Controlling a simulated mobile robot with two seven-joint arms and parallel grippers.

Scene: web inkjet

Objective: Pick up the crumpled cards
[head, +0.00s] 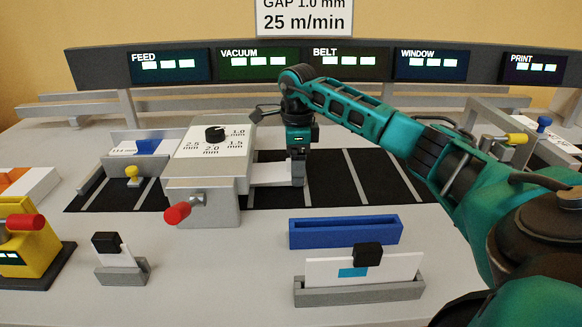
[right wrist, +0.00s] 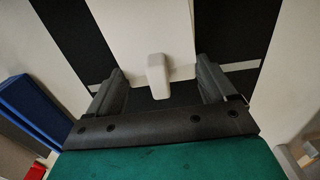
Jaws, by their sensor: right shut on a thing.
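My right gripper (head: 298,178) points down at the right side of the grey box with the gap dial (head: 212,150). A flat white plate (head: 270,174) sticks out of the box there. I cannot make out any crumpled cards; the inside of the box is hidden. My left gripper is not in view.
A blue tray (head: 345,232) and a white card in a grey holder (head: 358,293) stand in front. A second clipped card (head: 118,258) and a yellow device (head: 25,245) are front left. A red-knobbed handle (head: 177,212) juts from the box. Black belt (head: 330,180) lies behind.

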